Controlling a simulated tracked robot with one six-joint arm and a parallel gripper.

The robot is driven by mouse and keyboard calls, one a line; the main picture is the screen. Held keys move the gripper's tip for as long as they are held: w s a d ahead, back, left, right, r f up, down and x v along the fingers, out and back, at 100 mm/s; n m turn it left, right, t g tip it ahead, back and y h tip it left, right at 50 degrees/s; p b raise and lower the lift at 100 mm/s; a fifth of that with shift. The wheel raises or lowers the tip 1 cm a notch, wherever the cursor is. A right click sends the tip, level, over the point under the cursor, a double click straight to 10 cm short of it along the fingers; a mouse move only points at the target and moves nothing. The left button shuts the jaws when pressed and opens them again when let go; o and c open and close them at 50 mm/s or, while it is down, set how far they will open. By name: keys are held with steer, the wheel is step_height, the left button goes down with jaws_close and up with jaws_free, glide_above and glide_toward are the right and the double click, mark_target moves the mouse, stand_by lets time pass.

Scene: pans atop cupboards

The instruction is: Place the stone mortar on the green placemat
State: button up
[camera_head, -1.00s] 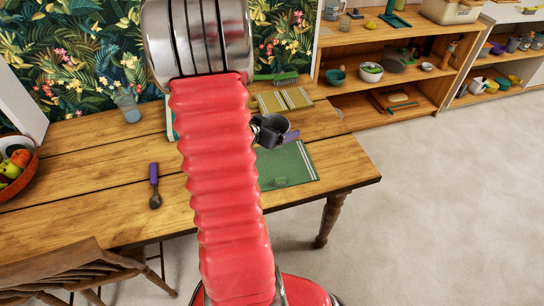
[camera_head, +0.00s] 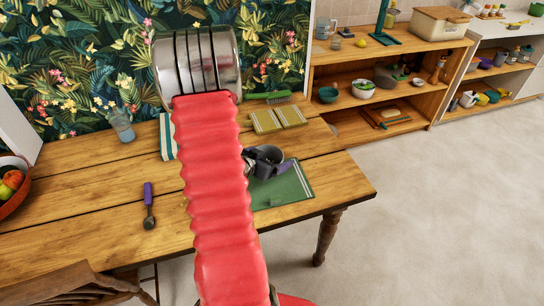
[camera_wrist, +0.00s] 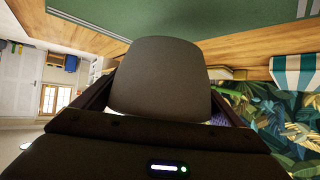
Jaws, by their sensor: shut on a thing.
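The stone mortar (camera_head: 269,153) is a dark grey rounded bowl. In the wrist view the mortar (camera_wrist: 160,75) fills the middle of the picture between my fingers. My gripper (camera_head: 266,165) is shut on it and is partly hidden by my red arm in the head view. The green placemat (camera_head: 295,184) lies flat near the table's right end. The mortar appears over its back left part; I cannot tell whether it touches the mat. In the wrist view the placemat (camera_wrist: 215,18) shows along the top edge.
A yellow-green folded cloth or book (camera_head: 278,119) and a green brush (camera_head: 270,96) lie behind the mat. A purple-handled scoop (camera_head: 149,205) lies left of my arm, and a glass (camera_head: 122,127) stands farther back. The table's right edge is close to the mat.

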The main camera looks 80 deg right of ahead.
steer(key=shift+r, duration=0.1)
steer(key=shift+f, duration=2.1)
steer(key=shift+f, duration=0.1)
steer(key=o, duration=1.8)
steer(key=shift+w+a+r, duration=0.15)
steer(key=shift+a+r, duration=0.1)
steer(key=shift+a, duration=0.05)
steer(key=v, duration=1.1)
steer(key=shift+a, duration=0.2)
